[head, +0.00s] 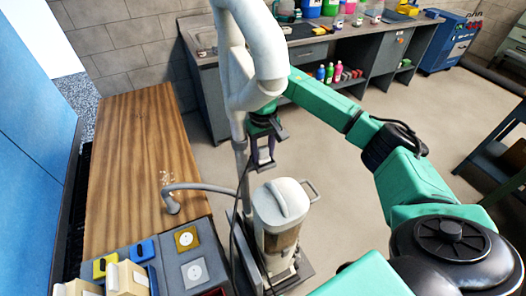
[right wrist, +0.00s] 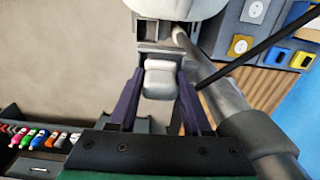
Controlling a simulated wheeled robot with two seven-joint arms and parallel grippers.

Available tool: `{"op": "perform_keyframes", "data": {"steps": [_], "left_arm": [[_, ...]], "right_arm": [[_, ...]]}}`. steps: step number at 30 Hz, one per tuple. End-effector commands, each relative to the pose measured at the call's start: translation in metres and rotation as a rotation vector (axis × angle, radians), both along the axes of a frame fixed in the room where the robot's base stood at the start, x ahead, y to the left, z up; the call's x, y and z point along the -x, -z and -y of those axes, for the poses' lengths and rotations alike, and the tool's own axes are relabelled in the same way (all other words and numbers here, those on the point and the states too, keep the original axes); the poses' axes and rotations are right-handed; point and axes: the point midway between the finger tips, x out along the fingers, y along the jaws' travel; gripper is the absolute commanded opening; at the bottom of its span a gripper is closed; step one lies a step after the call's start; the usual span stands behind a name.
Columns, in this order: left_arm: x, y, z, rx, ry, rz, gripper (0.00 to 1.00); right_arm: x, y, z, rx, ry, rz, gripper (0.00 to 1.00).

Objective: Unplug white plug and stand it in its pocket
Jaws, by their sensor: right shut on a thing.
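My right gripper (head: 264,163) hangs in the air over the floor, above and behind the vacuum-like machine. In the right wrist view its purple fingers (right wrist: 158,106) are closed around a pale, blocky white plug (right wrist: 160,80). A dark cable (right wrist: 245,62) crosses to the right of the fingers. On the grey panel, the yellow-edged socket plate (head: 186,239) and the pale socket plate (head: 194,271) show nothing plugged in. A yellow pocket (head: 105,265) and a blue pocket (head: 142,250) stand left of them, apart from my gripper. My left gripper is not in view.
The machine (head: 284,215) with a pale lid stands below the gripper. A thick white duct (head: 255,55) rises beside my right arm. A grey hose (head: 200,187) bends onto the wooden top (head: 130,150), which is mostly clear. Cartons (head: 125,277) stand at the panel's front left.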

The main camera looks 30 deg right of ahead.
Motion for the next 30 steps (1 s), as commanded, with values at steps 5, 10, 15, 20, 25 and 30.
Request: {"op": "perform_keyframes", "data": {"steps": [5, 10, 15, 20, 25, 30], "left_arm": [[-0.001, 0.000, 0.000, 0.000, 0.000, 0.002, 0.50], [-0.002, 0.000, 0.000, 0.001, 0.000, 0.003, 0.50], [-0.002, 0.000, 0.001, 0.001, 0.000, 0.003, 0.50], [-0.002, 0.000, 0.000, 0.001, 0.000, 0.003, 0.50], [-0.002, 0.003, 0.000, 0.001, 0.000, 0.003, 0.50], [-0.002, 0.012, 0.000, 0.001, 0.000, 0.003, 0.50]], "right_arm": [[0.002, 0.003, 0.000, 0.002, -0.001, -0.010, 0.00], [0.003, 0.004, -0.001, 0.002, -0.002, -0.013, 0.64], [0.003, 0.005, 0.000, 0.005, -0.001, -0.015, 0.84], [0.003, 0.005, 0.001, 0.006, 0.001, -0.016, 0.84], [0.003, 0.001, 0.001, 0.008, 0.002, -0.015, 0.84], [0.002, -0.025, -0.001, 0.005, 0.000, -0.007, 0.84]]}}
